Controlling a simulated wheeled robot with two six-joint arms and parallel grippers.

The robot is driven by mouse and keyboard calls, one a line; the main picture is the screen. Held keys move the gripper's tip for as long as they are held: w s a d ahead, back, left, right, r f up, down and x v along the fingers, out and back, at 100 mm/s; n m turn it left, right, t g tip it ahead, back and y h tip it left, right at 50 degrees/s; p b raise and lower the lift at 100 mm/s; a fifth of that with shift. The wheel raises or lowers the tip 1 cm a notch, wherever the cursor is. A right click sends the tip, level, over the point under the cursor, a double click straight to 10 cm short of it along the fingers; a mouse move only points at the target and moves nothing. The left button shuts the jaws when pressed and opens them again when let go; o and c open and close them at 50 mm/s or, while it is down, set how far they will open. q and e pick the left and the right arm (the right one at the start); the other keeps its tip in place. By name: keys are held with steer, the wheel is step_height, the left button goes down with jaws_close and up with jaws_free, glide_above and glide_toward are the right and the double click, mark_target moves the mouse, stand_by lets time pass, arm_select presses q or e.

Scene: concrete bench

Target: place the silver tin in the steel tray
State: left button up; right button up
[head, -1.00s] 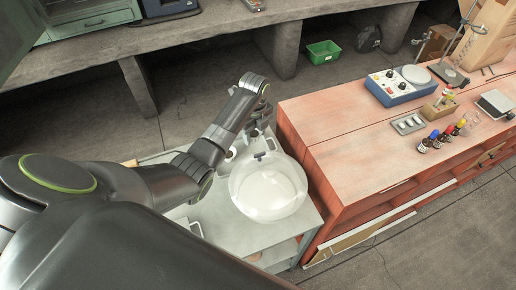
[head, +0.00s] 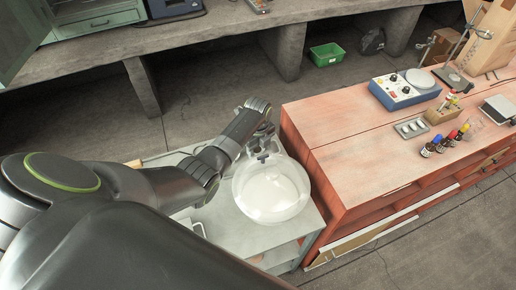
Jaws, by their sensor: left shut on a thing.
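My left gripper (head: 264,134) is above the far part of the grey cart, beside and behind a clear glass vessel. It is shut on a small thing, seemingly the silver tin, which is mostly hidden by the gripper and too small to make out. A pale metal edge (head: 198,226) shows on the cart beside my left forearm; it may be the steel tray, but my arm hides most of it. My right gripper is not in view.
The round glass vessel (head: 271,190) with a dark knob takes up much of the cart top (head: 236,228). A red bench (head: 345,150) stands close on the right, with a blue-and-white instrument (head: 404,90), a small slotted metal holder (head: 411,128) and several capped bottles.

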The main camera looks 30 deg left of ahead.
mark_target(258, 150)
arm_select(q)
steer(key=o, duration=1)
steer(key=shift+f, duration=0.1)
steer(key=shift+c, duration=0.2)
step_height(258, 150, up, 12)
steer(key=shift+r, duration=0.2)
